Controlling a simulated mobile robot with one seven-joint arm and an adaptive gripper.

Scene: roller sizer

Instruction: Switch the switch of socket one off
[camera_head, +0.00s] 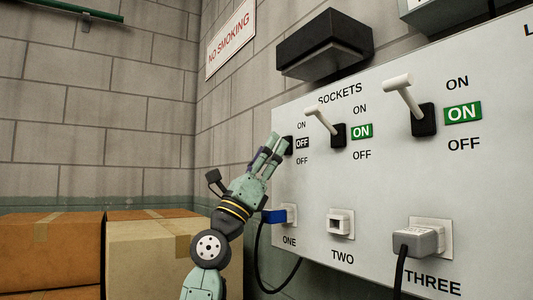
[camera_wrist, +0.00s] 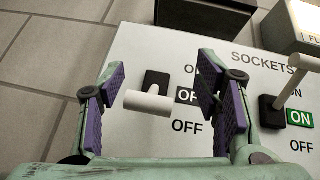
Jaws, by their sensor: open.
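The switch of socket one has a black base (camera_head: 289,146) at the panel's left, with its handle hidden by my gripper in the head view. In the wrist view its white handle (camera_wrist: 148,103) points outward and down between my fingers. The black indicator beside it reads OFF (camera_head: 302,143). My gripper (camera_head: 277,142) is open at this switch, its purple-padded fingers (camera_wrist: 160,75) on either side of the handle with gaps visible. I cannot tell whether anything touches. Socket one (camera_head: 290,214) holds a blue plug (camera_head: 273,216) with a black cable.
The switches of sockets two (camera_head: 338,133) and three (camera_head: 424,118) have raised handles and green ON indicators. Socket two (camera_head: 340,223) is empty; a grey plug (camera_head: 418,240) sits in socket three. A dark box (camera_head: 325,45) juts out above. Cardboard boxes (camera_head: 150,245) stand at left.

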